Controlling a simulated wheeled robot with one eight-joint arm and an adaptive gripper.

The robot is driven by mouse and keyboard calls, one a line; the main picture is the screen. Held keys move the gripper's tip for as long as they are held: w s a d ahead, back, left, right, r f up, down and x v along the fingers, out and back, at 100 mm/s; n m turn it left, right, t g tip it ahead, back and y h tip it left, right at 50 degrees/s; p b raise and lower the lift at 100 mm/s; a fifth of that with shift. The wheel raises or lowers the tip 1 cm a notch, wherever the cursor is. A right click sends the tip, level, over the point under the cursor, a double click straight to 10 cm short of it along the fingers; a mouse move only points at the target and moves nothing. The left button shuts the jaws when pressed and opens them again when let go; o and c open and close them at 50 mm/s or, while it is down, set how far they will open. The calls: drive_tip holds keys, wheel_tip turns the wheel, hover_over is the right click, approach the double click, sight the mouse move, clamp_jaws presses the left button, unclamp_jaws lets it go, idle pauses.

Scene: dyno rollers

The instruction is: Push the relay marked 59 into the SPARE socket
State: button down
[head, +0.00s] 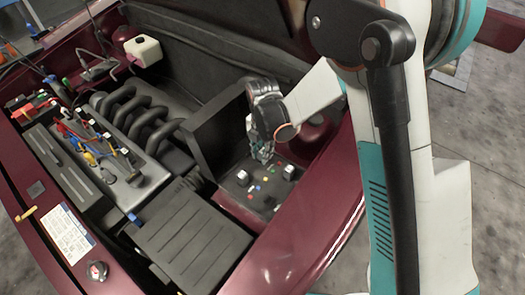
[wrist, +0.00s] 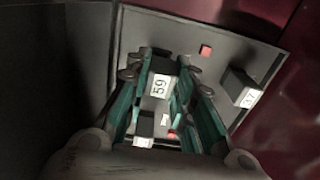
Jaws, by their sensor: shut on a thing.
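The relay marked 59 (wrist: 160,85) is a small dark block with a white label, between the two teal fingers of my gripper (wrist: 163,75) in the wrist view. The gripper is shut on it over a grey fuse panel (wrist: 222,50). In the head view my gripper (head: 262,152) points down at the panel (head: 262,208) in the engine bay. The relay's lower end is hidden, so I cannot tell whether it touches a socket. No SPARE marking is readable.
A relay marked 37 (wrist: 240,88) stands on the panel right of my gripper. A red fuse (wrist: 205,50) sits near the panel's top. Another labelled block (wrist: 144,130) is close by the left finger. A dark upright lid (head: 212,125) stands left of the panel.

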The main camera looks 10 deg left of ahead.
drive_tip(key=shift+f+b, duration=0.5)
drive_tip(key=shift+b, duration=0.05)
drive_tip(key=c, duration=1.3)
unclamp_jaws()
